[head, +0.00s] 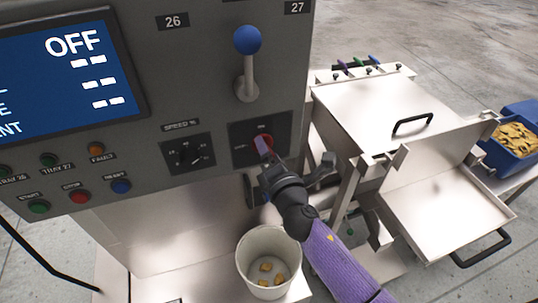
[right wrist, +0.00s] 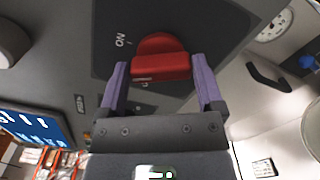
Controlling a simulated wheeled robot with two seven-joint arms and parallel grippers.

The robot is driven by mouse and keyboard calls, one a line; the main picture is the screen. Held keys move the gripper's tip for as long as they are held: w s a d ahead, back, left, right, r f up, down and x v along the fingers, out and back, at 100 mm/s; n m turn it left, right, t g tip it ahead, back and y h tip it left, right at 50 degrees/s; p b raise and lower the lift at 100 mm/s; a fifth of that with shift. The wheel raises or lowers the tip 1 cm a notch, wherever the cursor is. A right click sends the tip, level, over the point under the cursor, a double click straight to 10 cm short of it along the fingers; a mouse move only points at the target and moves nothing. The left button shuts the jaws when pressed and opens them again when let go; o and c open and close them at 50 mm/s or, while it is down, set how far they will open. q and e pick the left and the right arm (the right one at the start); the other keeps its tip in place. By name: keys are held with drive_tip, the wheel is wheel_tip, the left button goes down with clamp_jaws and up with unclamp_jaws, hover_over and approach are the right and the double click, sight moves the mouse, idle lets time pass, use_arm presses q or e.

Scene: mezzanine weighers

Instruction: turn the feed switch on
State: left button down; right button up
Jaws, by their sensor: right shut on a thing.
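The feed switch is a red rotary knob (right wrist: 160,57) on a dark plate (head: 281,124) low on the right of the grey panel. In the right wrist view an "ON" label is beside it, and the display (head: 65,75) reads "OFF". My right gripper (head: 263,147) is at the switch, its purple fingers (right wrist: 163,85) on either side of the red knob, shut on it. In the head view the fingers hide much of the knob, so its exact angle is hard to tell. My left gripper is not in view.
A blue-balled lever (head: 247,40) stands above the switch, and a speed dial (head: 189,154) is to its left. Several buttons (head: 79,196) line the lower left. A white bucket (head: 243,262) with a few yellow pieces sits below; a steel machine (head: 365,110) is at right.

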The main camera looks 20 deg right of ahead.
drive_tip(key=m, duration=0.5)
drive_tip(key=shift+f+m+b, duration=0.2)
drive_tip(key=shift+m+b, duration=0.15)
drive_tip(key=shift+m, duration=0.05)
idle(0.4)
drive_tip(key=o, duration=1)
drive_tip(key=s+b, duration=0.1)
drive_tip(key=s, duration=0.9)
drive_tip(key=shift+d, duration=0.2)
